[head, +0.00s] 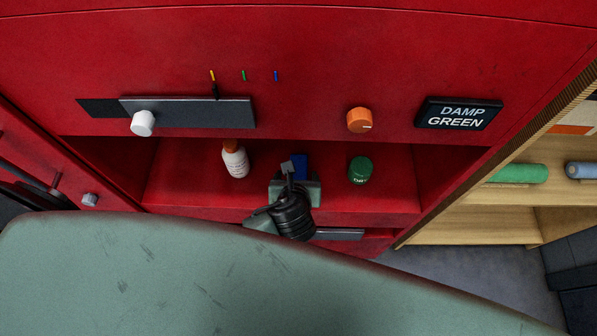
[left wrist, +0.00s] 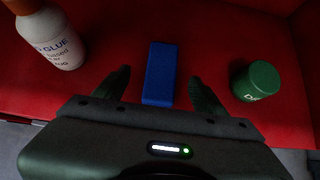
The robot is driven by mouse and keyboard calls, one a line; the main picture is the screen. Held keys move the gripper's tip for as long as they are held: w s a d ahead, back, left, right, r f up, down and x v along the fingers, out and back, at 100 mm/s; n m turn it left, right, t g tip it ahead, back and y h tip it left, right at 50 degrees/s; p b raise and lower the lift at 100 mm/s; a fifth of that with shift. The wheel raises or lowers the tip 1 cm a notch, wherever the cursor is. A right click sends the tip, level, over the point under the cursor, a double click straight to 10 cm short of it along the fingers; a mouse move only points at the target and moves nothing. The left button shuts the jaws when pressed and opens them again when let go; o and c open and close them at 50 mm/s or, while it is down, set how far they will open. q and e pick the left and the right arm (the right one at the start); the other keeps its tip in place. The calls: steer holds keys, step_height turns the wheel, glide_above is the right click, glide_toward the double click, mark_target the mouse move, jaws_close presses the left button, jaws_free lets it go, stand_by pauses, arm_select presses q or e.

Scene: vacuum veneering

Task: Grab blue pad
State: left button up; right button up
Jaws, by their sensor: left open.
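The blue pad (head: 301,167) lies in the red shelf recess, partly hidden behind my left gripper in the head view. In the left wrist view the blue pad (left wrist: 160,73) lies on the red shelf floor between the two fingers. My left gripper (left wrist: 158,88) is open, one finger on each side of the pad, with a gap visible on both sides. In the head view my left gripper (head: 291,170) reaches into the recess. I cannot tell its height above the shelf. My right gripper is in neither view.
A white glue bottle (head: 235,160) with an orange cap stands left of the pad; a green container (head: 360,170) stands to its right. A pale green surface (head: 200,275) fills the front.

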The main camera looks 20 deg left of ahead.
mark_target(298, 172)
arm_select(q)
steer(key=x, duration=0.7)
steer(key=shift+d+f, duration=0.15)
steer(key=shift+s, duration=0.1)
steer(key=c, duration=1.4)
